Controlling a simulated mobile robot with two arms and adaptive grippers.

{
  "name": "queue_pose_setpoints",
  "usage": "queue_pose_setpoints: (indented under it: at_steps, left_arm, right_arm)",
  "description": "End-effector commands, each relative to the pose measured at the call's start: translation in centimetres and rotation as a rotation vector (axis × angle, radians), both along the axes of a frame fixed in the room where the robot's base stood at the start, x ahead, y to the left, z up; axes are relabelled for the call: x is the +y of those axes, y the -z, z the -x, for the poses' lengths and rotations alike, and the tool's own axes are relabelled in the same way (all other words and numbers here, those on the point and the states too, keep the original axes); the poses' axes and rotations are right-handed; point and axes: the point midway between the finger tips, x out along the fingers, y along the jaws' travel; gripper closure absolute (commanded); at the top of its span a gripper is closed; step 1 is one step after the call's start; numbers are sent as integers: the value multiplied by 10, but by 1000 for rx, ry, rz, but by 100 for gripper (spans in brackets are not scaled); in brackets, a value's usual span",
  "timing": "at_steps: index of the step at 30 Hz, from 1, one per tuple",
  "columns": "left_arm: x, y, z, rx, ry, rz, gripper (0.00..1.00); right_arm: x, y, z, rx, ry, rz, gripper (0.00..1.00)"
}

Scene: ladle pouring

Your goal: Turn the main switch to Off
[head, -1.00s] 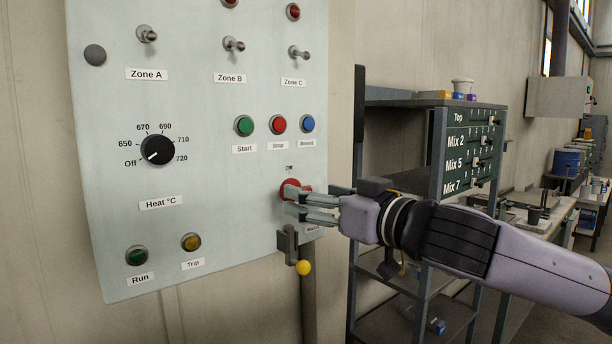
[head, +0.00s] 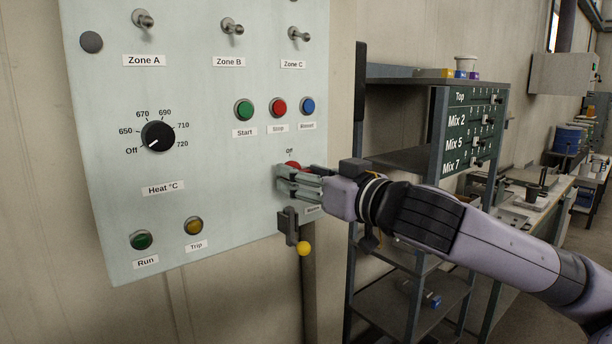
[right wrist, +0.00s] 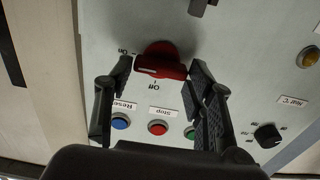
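The main switch is a red rotary handle (head: 292,165) at the right edge of the pale control panel (head: 215,165), with an "Off" mark above it. My right gripper (head: 281,181) is at this switch and covers most of it in the head view. In the right wrist view the picture is upside down. There the red handle (right wrist: 160,70) lies crosswise between my two open fingers, close to both fingertips. Contact is not clear. The white line on the handle points toward the "On" mark (right wrist: 123,51), away from "Off" (right wrist: 154,87). My left gripper is not in view.
A grey latch with a yellow ball (head: 304,248) hangs just below the switch. Green, red and blue buttons (head: 278,107) sit above it, and the heat knob (head: 158,136) is farther left. A dark shelf rack (head: 415,160) stands right of the panel, behind my right arm.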

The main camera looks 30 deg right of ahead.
Motion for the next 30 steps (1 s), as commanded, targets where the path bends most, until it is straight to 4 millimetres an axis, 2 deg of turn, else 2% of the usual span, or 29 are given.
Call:
queue_pose_setpoints:
  at_steps: [2, 12, 22, 30]
  left_arm:
    - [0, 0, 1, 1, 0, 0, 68]
    - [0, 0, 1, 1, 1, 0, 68]
    - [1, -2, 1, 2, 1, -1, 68]
    - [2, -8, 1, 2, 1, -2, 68]
  right_arm:
    - [0, 0, 0, 0, 0, 0, 58]
    - [0, 0, 0, 0, 0, 0, 81]
    - [0, -1, 0, -4, 1, 43, 81]
    - [1, -2, 0, -18, 2, 210, 81]
